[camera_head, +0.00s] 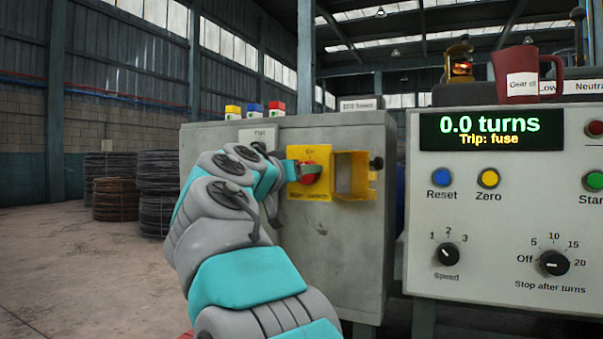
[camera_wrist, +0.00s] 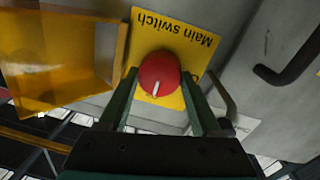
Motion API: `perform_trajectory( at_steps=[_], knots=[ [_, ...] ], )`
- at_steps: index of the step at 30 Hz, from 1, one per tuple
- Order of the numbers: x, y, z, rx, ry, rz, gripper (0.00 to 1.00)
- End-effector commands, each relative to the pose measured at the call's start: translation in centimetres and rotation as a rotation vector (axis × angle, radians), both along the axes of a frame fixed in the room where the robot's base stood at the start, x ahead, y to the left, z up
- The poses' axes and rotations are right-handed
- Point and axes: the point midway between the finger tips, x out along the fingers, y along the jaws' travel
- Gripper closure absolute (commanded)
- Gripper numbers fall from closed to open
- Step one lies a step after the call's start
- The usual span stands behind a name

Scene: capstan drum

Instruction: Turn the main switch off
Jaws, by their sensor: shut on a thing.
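The main switch is a red round knob (camera_head: 311,173) on a yellow plate (camera_head: 318,154) on the front of a grey cabinet (camera_head: 350,232). In the wrist view the red knob (camera_wrist: 159,74) sits between my two fingers, with a white mark on its face. The yellow plate (camera_wrist: 190,42) behind it reads "Main switch", upside down in that view. My gripper (camera_head: 300,172) reaches the knob from the left and is shut on it. Part of the plate's lettering is hidden by the knob and fingers.
A see-through yellow cover (camera_head: 352,175) stands open right of the switch. A black handle (camera_wrist: 290,60) shows on the cabinet in the wrist view. The control panel (camera_head: 505,210) at right shows "Trip: fuse". A red mug (camera_head: 523,72) stands on top.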

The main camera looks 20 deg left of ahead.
Motion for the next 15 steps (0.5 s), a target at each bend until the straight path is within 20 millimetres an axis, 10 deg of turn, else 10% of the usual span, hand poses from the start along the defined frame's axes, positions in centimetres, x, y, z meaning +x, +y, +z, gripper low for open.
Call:
perform_trajectory(
  at_steps=[15],
  knots=[
    [0.1, -0.16, 0.08, -0.121, 0.006, -0.004, 0.91]
  ],
)
